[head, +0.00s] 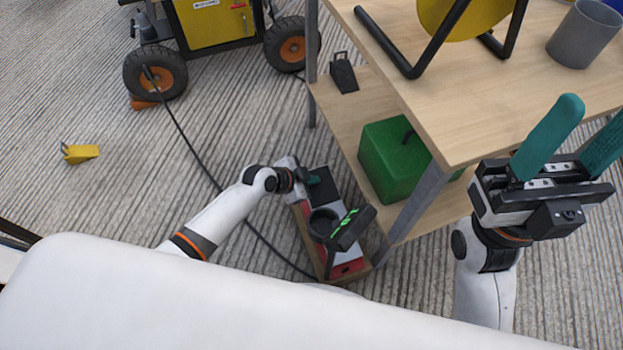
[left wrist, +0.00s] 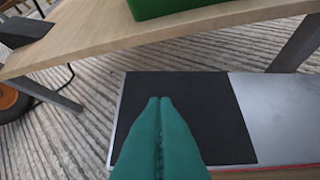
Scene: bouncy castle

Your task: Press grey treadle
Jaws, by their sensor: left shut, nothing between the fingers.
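The grey treadle (left wrist: 275,115) shows in the left wrist view as a flat grey plate with a black pad (left wrist: 190,100) on its left part and a red edge below. In the head view its black pad (head: 323,186) lies low by the floor, beside the table; my left arm and gripper partly hide the rest. My left gripper (head: 314,181) is shut and empty, its teal fingers (left wrist: 160,125) together over the black pad. I cannot tell whether the tips touch it. My right gripper (head: 592,122) is open and empty, raised beside the table at right.
The wooden table (head: 440,90) has a lower shelf with a green box (head: 393,160) close to the treadle. A black cable (head: 205,170) runs along the ribbed floor. A wheeled cart (head: 215,30) and a yellow wedge (head: 80,153) are farther off. The floor at left is mostly clear.

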